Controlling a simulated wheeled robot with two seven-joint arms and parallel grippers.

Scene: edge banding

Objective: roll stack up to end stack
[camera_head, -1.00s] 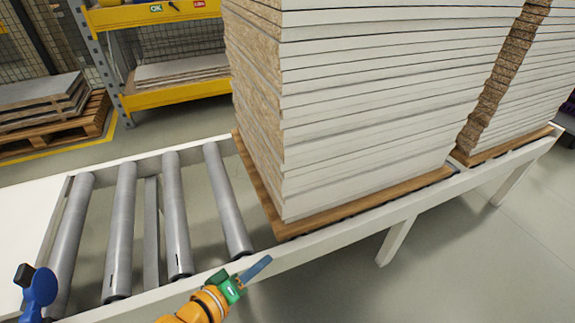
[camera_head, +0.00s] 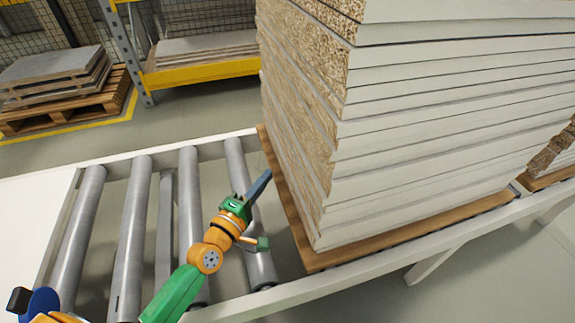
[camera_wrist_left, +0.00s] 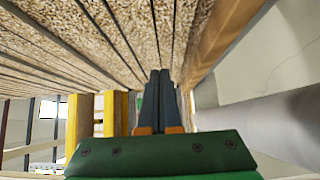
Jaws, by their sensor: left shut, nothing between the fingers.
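A tall stack of white-faced boards with raw chipboard edges (camera_head: 430,140) stands on a brown base board (camera_head: 400,230) on the roller conveyor. A second stack (camera_head: 560,155) on its own base board shows at the right edge. My left gripper (camera_head: 262,183) is shut and empty, over the rollers just left of the near stack's chipboard side. In the left wrist view the shut fingers (camera_wrist_left: 159,95) point at the chipboard layers (camera_wrist_left: 110,35), with the base board (camera_wrist_left: 212,38) beside them; contact cannot be told. My right gripper is not in view.
Bare grey rollers (camera_head: 130,230) lie left of the stack, inside the white conveyor frame (camera_head: 370,275). A white surface (camera_head: 25,220) adjoins them at the left. A yellow shelf (camera_head: 205,72) and a pallet of boards (camera_head: 60,95) stand behind, across open floor.

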